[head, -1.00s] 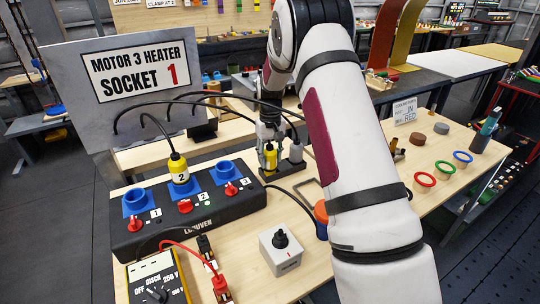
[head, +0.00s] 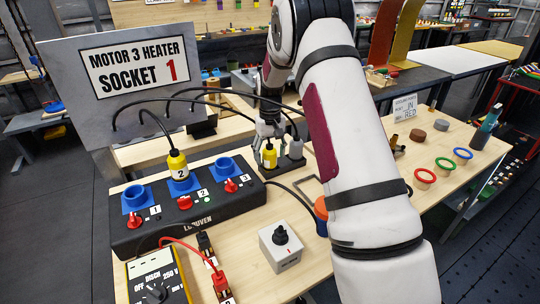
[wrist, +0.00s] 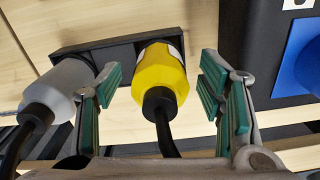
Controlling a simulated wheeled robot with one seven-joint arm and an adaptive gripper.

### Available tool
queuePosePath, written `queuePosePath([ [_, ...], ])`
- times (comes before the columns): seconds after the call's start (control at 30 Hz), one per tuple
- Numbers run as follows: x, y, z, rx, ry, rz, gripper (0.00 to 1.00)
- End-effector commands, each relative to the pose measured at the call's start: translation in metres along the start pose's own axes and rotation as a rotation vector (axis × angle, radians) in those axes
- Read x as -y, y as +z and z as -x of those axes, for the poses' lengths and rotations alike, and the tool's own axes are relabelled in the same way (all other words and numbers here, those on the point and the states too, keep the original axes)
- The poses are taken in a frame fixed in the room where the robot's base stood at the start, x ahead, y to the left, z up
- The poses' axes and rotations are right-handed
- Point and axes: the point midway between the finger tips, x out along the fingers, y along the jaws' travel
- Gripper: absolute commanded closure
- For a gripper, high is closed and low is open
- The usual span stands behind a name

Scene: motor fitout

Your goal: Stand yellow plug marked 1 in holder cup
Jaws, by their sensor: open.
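A yellow plug (head: 270,156) stands in a black holder (head: 291,166) on the bench, beside a grey plug (head: 295,148). Its number cannot be read in either view. In the wrist view the yellow plug (wrist: 160,75) points into one cup of the black holder (wrist: 78,42), its cable toward me. My gripper (wrist: 160,82) is open, with one green-padded finger on each side of the yellow plug and gaps showing. The left finger lies between the yellow and grey plugs. In the head view my gripper (head: 268,138) is just above the yellow plug.
A black socket box (head: 190,222) with blue sockets stands at left; a yellow plug marked 2 (head: 177,164) is in its middle socket. A grey switch box (head: 281,248) and a yellow meter (head: 155,282) are nearer. Black cables loop above the bench. Colored rings lie at right.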

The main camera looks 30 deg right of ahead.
Motion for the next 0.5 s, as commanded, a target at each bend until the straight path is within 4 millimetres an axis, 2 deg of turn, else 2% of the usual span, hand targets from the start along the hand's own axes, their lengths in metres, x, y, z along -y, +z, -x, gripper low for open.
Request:
queuePosePath([
  [0.3, 0.0, -0.001, 0.061, -0.006, 0.001, 0.0, 0.38],
  [0.5, 0.0, -0.001, 0.095, -0.004, 0.001, 0.0, 0.38],
])
